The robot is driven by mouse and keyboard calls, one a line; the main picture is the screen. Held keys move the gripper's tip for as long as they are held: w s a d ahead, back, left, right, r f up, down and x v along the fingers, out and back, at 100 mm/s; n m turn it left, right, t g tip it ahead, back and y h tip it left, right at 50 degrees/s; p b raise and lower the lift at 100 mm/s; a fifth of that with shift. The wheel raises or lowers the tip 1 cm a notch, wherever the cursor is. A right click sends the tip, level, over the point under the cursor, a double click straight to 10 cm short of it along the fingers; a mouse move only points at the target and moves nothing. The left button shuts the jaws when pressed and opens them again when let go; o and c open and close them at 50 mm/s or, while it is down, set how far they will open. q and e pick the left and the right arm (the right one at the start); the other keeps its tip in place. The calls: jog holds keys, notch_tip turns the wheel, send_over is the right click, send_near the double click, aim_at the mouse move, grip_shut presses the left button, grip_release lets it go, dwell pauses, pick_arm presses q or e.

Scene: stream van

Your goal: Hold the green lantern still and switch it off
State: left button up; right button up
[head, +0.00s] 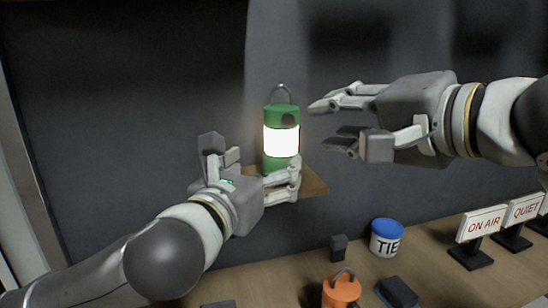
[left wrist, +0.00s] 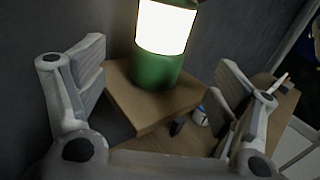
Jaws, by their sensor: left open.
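The green lantern (head: 282,141) stands upright on a small wooden shelf (head: 315,183) on the dark wall, its middle band glowing white. It has a wire handle on top and a dark round spot (head: 288,120) on its upper green part. The left wrist view shows its lower part (left wrist: 158,65). My left gripper (head: 249,164) is open, in front of the lantern and low; the lantern stands beyond its spread fingers (left wrist: 162,80). My right gripper (head: 328,125) is open and empty, just right of the lantern, its fingers pointing at it.
Below is a wooden counter (head: 285,276) with an orange lantern (head: 341,291), a blue-lidded tin (head: 387,238) marked TIE, a dark block (head: 338,248) and a dark box (head: 397,293). An ON AIR sign (head: 481,225) and a QUIET sign (head: 524,210) stand at the right.

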aim_at(282, 152)
pick_arm(q)
jog(key=x, duration=0.9)
jog(key=shift+c, duration=0.3)
jog(key=c, duration=1.2)
jog(key=shift+c, duration=0.2)
pick_arm(e)
grip_shut()
